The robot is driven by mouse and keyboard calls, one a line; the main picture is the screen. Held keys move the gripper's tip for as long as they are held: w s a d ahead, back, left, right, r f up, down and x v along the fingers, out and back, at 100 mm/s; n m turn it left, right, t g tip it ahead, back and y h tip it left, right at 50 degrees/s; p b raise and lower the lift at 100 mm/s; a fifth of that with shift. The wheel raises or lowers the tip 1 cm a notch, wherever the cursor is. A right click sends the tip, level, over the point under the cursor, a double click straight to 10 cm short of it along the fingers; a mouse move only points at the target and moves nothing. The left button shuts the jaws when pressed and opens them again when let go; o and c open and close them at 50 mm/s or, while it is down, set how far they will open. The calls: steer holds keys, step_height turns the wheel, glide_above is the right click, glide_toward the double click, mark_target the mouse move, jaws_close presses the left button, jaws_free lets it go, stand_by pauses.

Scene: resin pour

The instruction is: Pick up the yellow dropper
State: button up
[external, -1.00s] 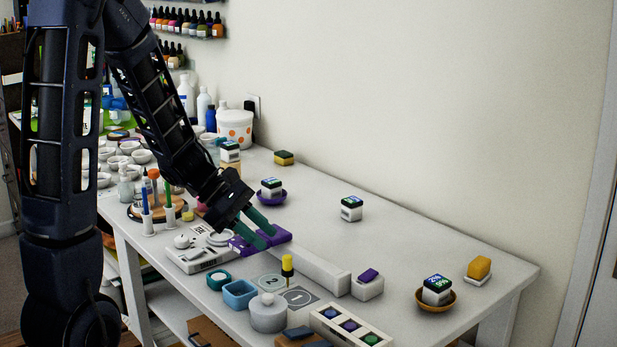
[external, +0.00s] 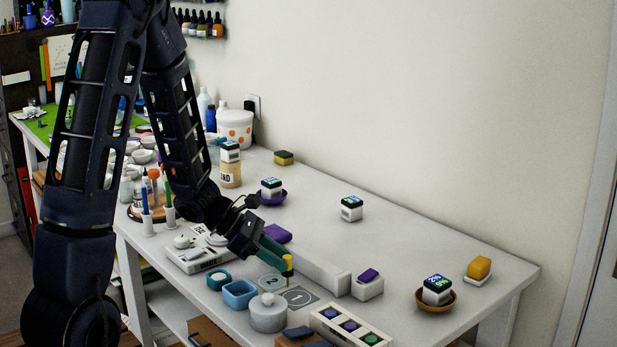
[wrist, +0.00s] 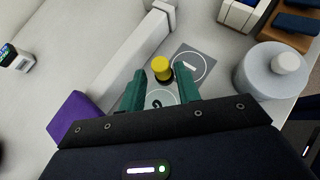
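The yellow dropper (external: 287,267) stands upright on the table, beside the grey mat marked 1 and the round pad marked 2 (external: 270,282). In the wrist view its yellow top (wrist: 161,66) lies just beyond and between my two green fingertips. My gripper (external: 284,258) is open, with its fingers apart and nothing between them that I can see clearly. In the external view the fingertips overlap the dropper's upper part, so the exact gap is hard to tell. The dropper's lower part is partly hidden under its top in the wrist view.
A long white bar (external: 318,270) runs just behind the dropper. A grey lidded jar (external: 268,316) and a blue square cup (external: 239,294) stand in front. The table's back right is mostly clear.

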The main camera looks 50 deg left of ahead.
mark_target(292, 268)
steer(key=shift+x, duration=2.35)
steer(key=shift+s+d, duration=0.1)
steer(key=shift+d, duration=0.05)
steer(key=shift+c, duration=0.2)
steer(key=c, duration=0.6)
